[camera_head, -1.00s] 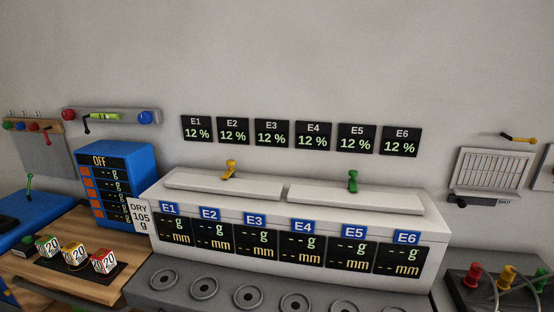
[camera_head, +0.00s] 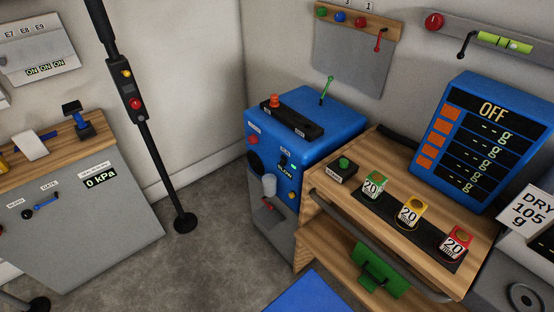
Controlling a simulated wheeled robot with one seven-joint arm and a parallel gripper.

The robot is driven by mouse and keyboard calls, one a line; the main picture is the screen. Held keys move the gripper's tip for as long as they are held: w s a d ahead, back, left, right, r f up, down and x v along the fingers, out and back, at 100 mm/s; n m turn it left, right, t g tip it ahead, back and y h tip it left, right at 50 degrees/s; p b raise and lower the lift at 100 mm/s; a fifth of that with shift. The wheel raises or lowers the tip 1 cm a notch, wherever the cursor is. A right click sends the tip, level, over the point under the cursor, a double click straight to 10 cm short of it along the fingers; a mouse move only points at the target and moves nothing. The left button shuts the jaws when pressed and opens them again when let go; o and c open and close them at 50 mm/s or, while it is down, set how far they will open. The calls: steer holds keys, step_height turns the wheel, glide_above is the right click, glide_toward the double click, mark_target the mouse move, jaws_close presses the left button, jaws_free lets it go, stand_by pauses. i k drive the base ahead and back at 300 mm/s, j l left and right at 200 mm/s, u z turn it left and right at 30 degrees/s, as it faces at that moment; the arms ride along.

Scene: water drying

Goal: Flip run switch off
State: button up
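No switch in view carries a label that I can clearly read as run. A blue machine (camera_head: 325,125) stands on the floor left of the wooden bench. Its front has a small dark switch (camera_head: 284,160) under a small label, with a lit display (camera_head: 286,172) below it. A blue meter box (camera_head: 482,140) on the bench reads OFF above several gram rows. My gripper is not in view.
The wooden bench (camera_head: 345,205) holds a green button box (camera_head: 343,167) and three coloured 20 blocks. A black pole (camera_head: 163,165) stands on the floor. A grey cabinet (camera_head: 85,225) is at the left. Bare floor (camera_head: 215,255) lies between the cabinet and the blue machine.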

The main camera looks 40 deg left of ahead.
mark_target(284, 159)
steer(key=j+u, duration=0.4)
steer(key=j, duration=0.2)
steer(key=i+j+u, duration=0.15)
steer(key=j+u, duration=0.3)
steer(key=j, duration=0.15)
steer(key=i+j, duration=0.2)
steer(key=j, duration=0.15)
steer(key=i+j+u, duration=0.1)
steer(key=j, duration=0.25)
steer(key=i+j, duration=0.25)
